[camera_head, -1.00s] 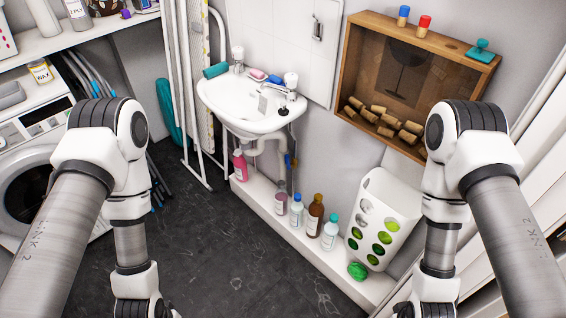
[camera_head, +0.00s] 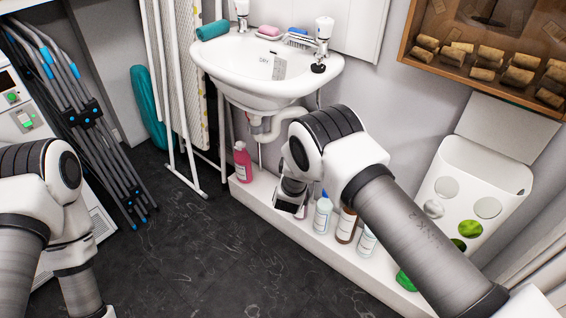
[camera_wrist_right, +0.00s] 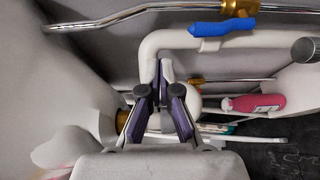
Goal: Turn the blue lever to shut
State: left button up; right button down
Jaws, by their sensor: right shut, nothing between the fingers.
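The blue lever (camera_wrist_right: 190,29) shows in the right wrist view near the top. It lies nearly level along a pipe, with a brass fitting (camera_wrist_right: 240,8) at its right end. My right gripper (camera_wrist_right: 165,66) is shut and empty in that view. Its tips point up toward the lever, below and left of its middle, and appear apart from it. A white waste pipe (camera_wrist_right: 225,40) lies between them in the picture. In the head view my right arm reaches under the sink and hides the lever and the fingertips. My left gripper is below the head view's frame.
The sink (camera_head: 265,70) overhangs this spot. A pink bottle (camera_head: 242,160) and several other bottles stand on the white ledge (camera_head: 262,195). A white perforated bin (camera_head: 465,195) stands to the right. Folded racks (camera_head: 85,120) lean at left; the dark floor is clear.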

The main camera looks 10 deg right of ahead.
pick_arm(q)
notch_tip(320, 180, down, 8)
jog(key=b, duration=0.5)
jog(key=shift+w+a+r, duration=0.15)
jog(key=shift+a, duration=0.05)
pick_arm(e)
jog(key=w+a+f, duration=0.1)
jog(key=a+f, duration=0.3)
jog(key=f, duration=0.3)
jog(key=shift+n+t+y, duration=0.3)
jog(key=shift+y, duration=0.1)
pick_arm(q)
jog(key=shift+f+b, duration=2.55)
jog(key=shift+f, duration=0.1)
pick_arm(e)
jog(key=w+d, duration=0.6)
jog(key=shift+w+d, duration=0.3)
